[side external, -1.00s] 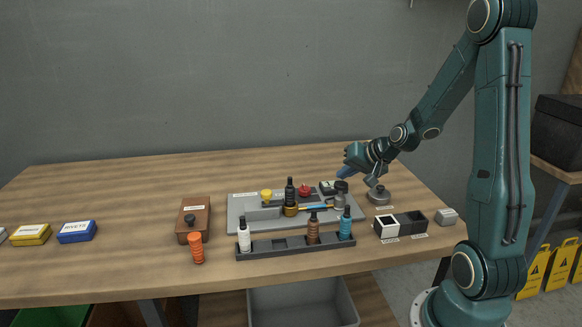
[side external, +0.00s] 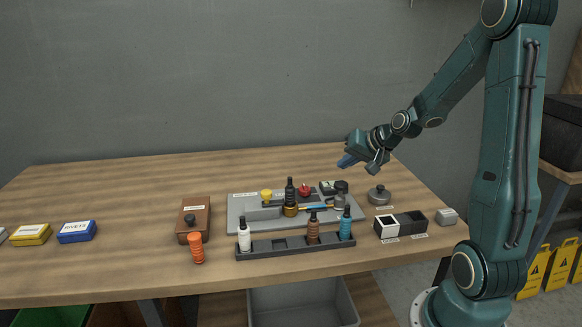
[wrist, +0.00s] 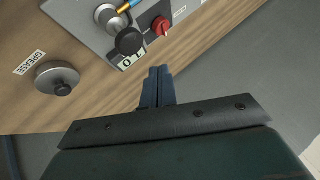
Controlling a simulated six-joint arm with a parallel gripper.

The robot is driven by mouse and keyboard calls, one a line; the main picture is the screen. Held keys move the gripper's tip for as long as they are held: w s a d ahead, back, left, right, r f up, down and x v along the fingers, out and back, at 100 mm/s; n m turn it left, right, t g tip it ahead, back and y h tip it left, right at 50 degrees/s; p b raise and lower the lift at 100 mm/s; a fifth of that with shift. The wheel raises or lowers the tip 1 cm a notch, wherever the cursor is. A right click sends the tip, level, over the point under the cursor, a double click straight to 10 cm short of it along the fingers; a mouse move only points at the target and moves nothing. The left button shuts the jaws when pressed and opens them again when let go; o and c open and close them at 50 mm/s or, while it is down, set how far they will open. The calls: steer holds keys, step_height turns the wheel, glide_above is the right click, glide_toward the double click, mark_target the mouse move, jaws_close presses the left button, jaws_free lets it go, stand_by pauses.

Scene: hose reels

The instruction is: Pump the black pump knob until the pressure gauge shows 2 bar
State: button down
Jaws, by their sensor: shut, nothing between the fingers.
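The black pump knob (side external: 341,187) sits on top of a grey cylinder at the right end of the grey panel (side external: 236,217). It also shows in the wrist view (wrist: 129,41), close to the display. A small display (side external: 327,187), likely the pressure gauge, is beside the knob. In the wrist view the display (wrist: 132,58) is partly covered by the knob and its reading is not clear. My gripper (side external: 347,163) is above and behind the knob, apart from it. In the wrist view my gripper's blue fingers (wrist: 157,76) are together and empty.
A red knob (wrist: 161,26) is near the pump knob. A grey grease tin (wrist: 57,78) stands right of the panel in the side view. A bottle rack (side external: 280,250) is in front of the panel. The table behind the panel is clear.

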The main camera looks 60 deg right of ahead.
mark_target(344, 185)
steer(key=shift+r, duration=1.15)
stand_by(2.3)
step_height(344, 185, up, 4)
steer(key=shift+f, duration=0.1)
steer(key=shift+f, duration=0.15)
stand_by(0.4)
steer(key=shift+f, duration=4.3)
steer(key=shift+f, duration=0.4)
